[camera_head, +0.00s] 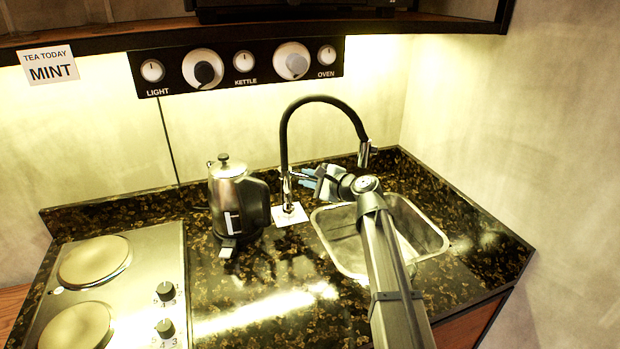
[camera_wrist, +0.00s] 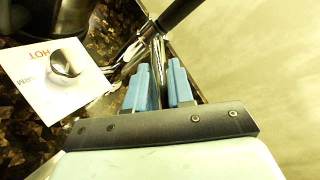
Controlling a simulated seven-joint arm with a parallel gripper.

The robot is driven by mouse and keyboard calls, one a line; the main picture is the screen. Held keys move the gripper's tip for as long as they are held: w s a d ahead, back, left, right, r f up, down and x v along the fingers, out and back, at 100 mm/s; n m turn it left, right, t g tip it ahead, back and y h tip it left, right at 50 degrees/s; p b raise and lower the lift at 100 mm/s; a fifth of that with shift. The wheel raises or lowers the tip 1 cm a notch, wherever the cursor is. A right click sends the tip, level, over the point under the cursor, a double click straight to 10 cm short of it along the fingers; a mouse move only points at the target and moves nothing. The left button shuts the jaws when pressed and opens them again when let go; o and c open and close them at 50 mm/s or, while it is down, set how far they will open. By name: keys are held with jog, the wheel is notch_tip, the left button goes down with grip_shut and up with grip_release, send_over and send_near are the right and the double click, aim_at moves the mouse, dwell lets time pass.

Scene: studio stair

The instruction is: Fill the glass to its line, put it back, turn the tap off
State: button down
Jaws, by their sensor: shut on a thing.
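The tap (camera_head: 285,140) has a tall black curved hose and a chrome spout that hangs over the sink (camera_head: 433,238). My gripper (camera_head: 308,178) is at the tap's chrome body, low on its right side. In the wrist view the blue fingers of my gripper (camera_wrist: 160,85) are shut on a thin chrome bar, seemingly the tap lever (camera_wrist: 158,50). A white card (camera_wrist: 45,88) reading HOT and partly WARM lies around the tap's base. I cannot make out the glass in either view, nor any running water; my arm hides part of the sink.
A steel kettle (camera_head: 226,190) with a black handle stands just left of the tap. A hob (camera_head: 150,255) with two plates is at the left. A knob panel (camera_head: 240,68) and a MINT note (camera_head: 49,66) are above. The counter front is clear.

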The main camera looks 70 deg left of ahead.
jog(key=shift+s+d+m+t+y, duration=0.25)
jog(key=shift+s+m+t, duration=0.1)
jog(key=shift+m+t, duration=0.3)
jog(key=shift+s+d+m+t+y, duration=0.3)
jog(key=shift+m+t, duration=0.15)
jog(key=shift+t, duration=0.3)
jog(key=shift+a, duration=0.1)
jog(key=c, duration=1.1)
grip_release()
jog(key=v, duration=1.4)
jog(key=shift+a, duration=0.1)
